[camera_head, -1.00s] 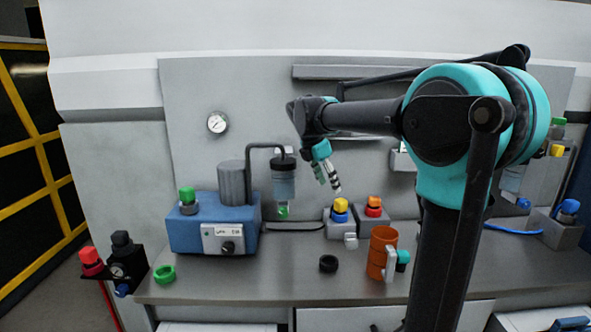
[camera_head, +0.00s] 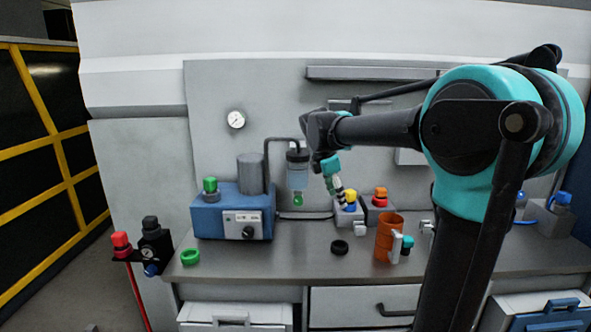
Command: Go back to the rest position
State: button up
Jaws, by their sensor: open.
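My gripper (camera_head: 342,194) hangs at the end of my black and teal arm, fingers pointing down, open, with nothing seen between them. In the picture its fingertips are right by the yellow and blue knob (camera_head: 350,199) on a small grey box (camera_head: 347,214). I cannot tell whether they touch it. The red and orange knob (camera_head: 380,193) stands just right of it on a second box. The arm reaches in from the right and hides part of the back panel.
The blue unit (camera_head: 215,219) with a hanging clear bowl (camera_head: 298,175) stands left of the gripper. Bare bench lies between the rings.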

jog(key=s+d+f+m+t+y, duration=0.1)
jog(key=s+d+f+m, duration=0.2)
jog(key=s+f+m, duration=0.7)
jog(key=s+d+f+m+y, duration=0.2)
jog(key=s+d+f+m, duration=0.1)
jog(key=s+f+m, duration=0.8)
notch_tip(320, 180, down, 2)
jog(key=s, duration=0.2)
jog(key=shift+s+d+f+t, duration=0.25)
jog(key=shift+s+d+t, duration=0.05)
jog(key=shift+s+t, duration=0.1)
dwell(0.7)
